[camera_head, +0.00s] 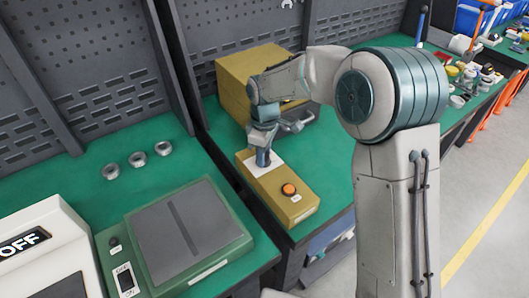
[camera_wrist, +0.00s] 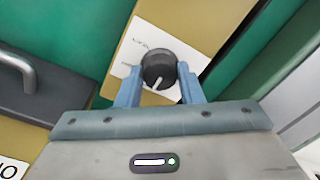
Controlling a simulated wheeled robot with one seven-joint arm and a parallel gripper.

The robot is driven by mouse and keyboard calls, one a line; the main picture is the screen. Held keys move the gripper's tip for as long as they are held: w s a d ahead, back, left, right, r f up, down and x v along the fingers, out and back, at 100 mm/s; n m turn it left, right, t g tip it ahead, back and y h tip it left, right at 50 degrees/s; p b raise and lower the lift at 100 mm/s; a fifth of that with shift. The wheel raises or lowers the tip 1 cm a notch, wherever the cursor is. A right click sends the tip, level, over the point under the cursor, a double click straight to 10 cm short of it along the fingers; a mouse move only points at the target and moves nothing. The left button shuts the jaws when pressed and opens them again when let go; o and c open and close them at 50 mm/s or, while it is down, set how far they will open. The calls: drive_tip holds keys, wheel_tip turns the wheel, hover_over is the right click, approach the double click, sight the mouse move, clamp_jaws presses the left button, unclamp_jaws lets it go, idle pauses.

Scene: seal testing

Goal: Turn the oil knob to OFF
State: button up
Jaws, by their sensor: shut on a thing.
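The oil knob (camera_wrist: 159,67) is a round black knob with a white pointer line, on a white label plate on a yellow box. In the wrist view its pointer line aims down and slightly left. My gripper (camera_wrist: 160,84) is shut on the knob, with one blue finger at each side. In the head view, my gripper (camera_head: 263,158) reaches down onto the white plate at the far end of the yellow box (camera_head: 303,207), hiding the knob. The label text is too small to read.
An orange button (camera_head: 289,189) is on the near end of the same box. A larger yellow box (camera_head: 247,67) with a handle stands behind. A green device (camera_head: 222,263) with a grey plate and several metal rings (camera_head: 137,159) are on the left bench.

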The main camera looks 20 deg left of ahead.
drive_tip(key=shift+a, duration=0.1)
drive_tip(key=o, duration=1)
drive_tip(key=shift+s, duration=0.1)
drive_tip(key=shift+c, duration=0.2)
wheel_tip(320, 180, up, 14)
drive_tip(key=shift+w, duration=0.3)
